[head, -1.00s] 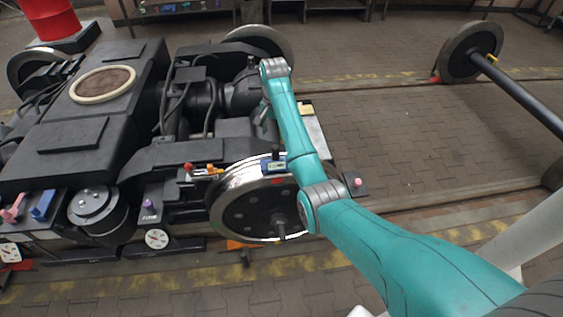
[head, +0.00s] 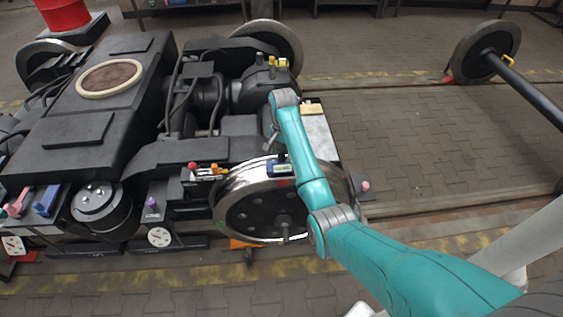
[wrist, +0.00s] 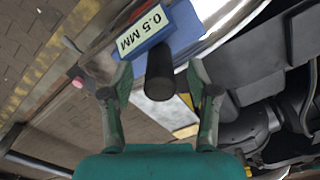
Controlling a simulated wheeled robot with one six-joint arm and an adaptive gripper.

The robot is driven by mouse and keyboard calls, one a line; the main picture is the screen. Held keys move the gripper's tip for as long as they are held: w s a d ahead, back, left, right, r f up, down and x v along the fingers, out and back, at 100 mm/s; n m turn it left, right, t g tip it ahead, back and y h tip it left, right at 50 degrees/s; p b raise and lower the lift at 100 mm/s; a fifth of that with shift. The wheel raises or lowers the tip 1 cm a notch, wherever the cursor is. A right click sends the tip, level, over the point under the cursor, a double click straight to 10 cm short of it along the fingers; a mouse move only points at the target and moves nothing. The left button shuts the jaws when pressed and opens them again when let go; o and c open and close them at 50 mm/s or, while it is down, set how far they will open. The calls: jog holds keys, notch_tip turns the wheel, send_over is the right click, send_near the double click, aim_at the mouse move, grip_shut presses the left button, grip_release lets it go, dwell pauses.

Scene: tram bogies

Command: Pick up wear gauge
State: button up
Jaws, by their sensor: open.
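The wear gauge (head: 281,169) is a small blue block with a pale label and a short black knob. It sits on the top rim of the near wheel (head: 232,196). In the wrist view the gauge (wrist: 144,30) shows the label "0.5 MM". Its black knob (wrist: 159,76) points toward the camera. My gripper (wrist: 155,84) is open, with one finger on each side of the knob and no visible grip on it. In the head view my arm hides most of the gripper.
The black bogie frame (head: 88,120) fills the left. A red-knobbed and orange item (head: 205,171) lies left of the gauge. A pink-knobbed block (head: 366,187) is right of the wheel. A loose wheelset (head: 487,52) stands at the far right, with open paving before it.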

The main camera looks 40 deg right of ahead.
jog(key=shift+f, duration=0.35)
grip_shut()
jog(key=shift+r, duration=0.15)
